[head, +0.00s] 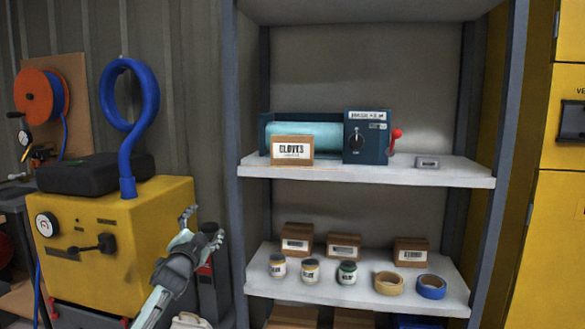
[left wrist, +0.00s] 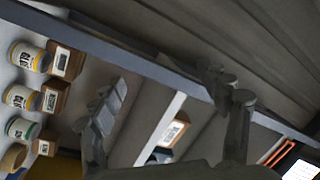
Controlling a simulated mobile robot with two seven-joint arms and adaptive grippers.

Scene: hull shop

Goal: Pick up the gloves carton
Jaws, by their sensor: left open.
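The gloves carton (head: 292,160) is a small brown box with a white label reading "GLOVES". It stands at the front left of the upper shelf (head: 380,174) in the head view, in front of a light-blue roll. My left gripper (head: 204,224) is open and empty, left of the rack, lower than the carton and apart from it. In the left wrist view its two spread fingers (left wrist: 168,95) have nothing held between them. I cannot make out the gloves carton in that view. My right gripper is not in view.
A blue device (head: 366,137) with a red-knobbed lever stands right of the carton. The lower shelf (head: 330,292) holds small cartons, jars and tape rolls. The rack's left post (head: 236,150) stands between gripper and shelves. A yellow machine (head: 120,235) is at left.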

